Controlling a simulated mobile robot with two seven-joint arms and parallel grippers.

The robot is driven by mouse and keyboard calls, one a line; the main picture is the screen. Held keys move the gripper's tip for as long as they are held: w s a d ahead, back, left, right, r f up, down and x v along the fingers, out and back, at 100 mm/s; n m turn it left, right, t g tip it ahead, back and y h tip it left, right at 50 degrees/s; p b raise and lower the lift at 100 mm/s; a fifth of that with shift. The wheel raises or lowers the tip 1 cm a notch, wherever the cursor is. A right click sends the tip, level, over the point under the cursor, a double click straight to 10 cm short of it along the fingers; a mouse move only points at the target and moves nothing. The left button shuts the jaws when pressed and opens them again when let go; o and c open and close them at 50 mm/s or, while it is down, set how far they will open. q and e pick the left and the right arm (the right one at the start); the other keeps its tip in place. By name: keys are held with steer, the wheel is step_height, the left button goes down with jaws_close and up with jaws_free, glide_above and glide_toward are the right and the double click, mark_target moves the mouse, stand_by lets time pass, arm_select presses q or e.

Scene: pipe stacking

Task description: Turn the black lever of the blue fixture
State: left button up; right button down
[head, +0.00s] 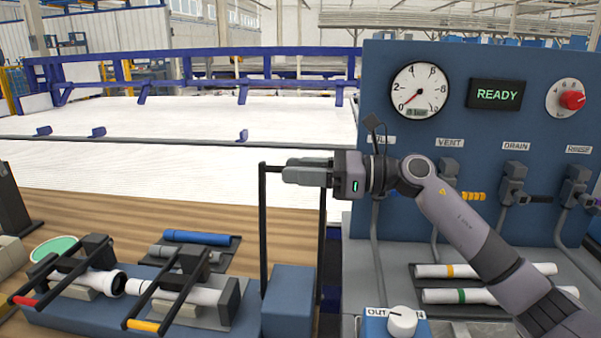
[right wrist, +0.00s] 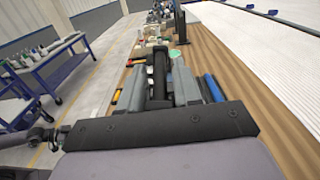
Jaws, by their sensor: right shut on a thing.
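The blue fixture (head: 289,296) stands at the front, at the right end of a long blue base. Its black lever (head: 263,225) stands upright, with two thin arms and a crossbar at the top. My right gripper (head: 283,172) reaches in from the right and is shut on the lever's crossbar. In the right wrist view the black bar (right wrist: 160,75) shows between the grey fingers of my right gripper (right wrist: 168,88). The fingers hide part of the crossbar. My left gripper is in neither view.
A clamp with a red handle (head: 25,300) and one with a yellow handle (head: 143,325) hold white pipe pieces left of the fixture. A blue pipe (head: 196,237) lies behind them. A blue gauge panel (head: 470,140) stands at right, with a white knob (head: 402,321) below.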

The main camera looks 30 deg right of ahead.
steer(key=c, duration=1.1)
jaws_free()
steer(key=shift+d, duration=0.1)
steer(key=b+v, duration=0.2)
steer(key=v, duration=0.5)
steer(key=shift+b, duration=0.35)
steer(key=shift+r, duration=0.1)
